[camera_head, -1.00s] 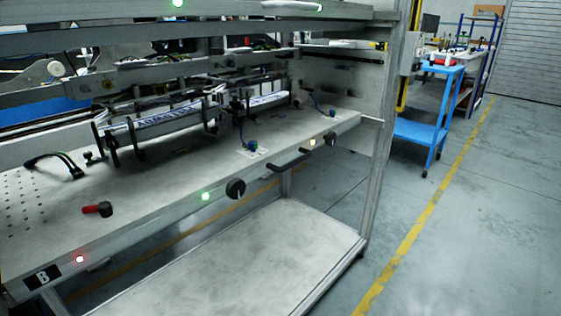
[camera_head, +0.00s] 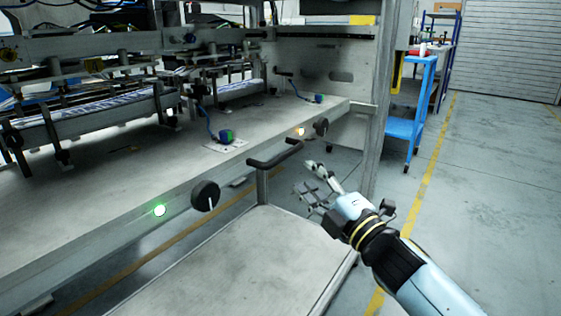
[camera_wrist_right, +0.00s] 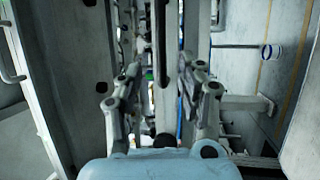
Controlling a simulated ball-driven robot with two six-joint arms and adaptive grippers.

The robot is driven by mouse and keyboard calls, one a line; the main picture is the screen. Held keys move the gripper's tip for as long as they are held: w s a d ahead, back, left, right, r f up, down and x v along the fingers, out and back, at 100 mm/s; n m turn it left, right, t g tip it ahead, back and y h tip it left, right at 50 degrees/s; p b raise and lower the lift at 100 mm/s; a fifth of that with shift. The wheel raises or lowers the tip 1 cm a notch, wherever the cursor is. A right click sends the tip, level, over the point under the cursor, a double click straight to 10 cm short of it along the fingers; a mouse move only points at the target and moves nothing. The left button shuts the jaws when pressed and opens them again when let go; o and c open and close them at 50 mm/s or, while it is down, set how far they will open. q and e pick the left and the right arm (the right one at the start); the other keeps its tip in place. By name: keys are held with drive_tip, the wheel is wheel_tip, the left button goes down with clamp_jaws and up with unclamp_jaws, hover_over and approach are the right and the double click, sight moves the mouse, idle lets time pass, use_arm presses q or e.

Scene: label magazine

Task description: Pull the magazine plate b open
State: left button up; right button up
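The magazine plate b (camera_head: 120,196) is a wide grey metal shelf running across the left of the head view. A black bar handle (camera_head: 275,154) sticks out from its front edge. My right gripper (camera_head: 308,177) is just right of and slightly below the handle in the picture, apart from it, with its fingers spread and nothing between them. In the right wrist view, the gripper (camera_wrist_right: 157,85) also shows a clear gap between its fingers. I cannot make out the handle there. My left gripper is not in view.
The plate's front edge carries a black knob (camera_head: 205,195), a green light (camera_head: 159,210) and an orange light (camera_head: 300,131). Label units stand on top. A lower shelf (camera_head: 235,262) lies underneath. A frame post (camera_head: 377,130) stands close to my right arm. Open floor lies to the right.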

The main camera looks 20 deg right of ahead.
sight(287, 157)
drive_tip(key=x, duration=0.9)
drive_tip(key=shift+w+a+b, duration=0.1)
drive_tip(key=shift+w+b, duration=0.2)
drive_tip(key=shift+w, duration=0.1)
clamp_jaws()
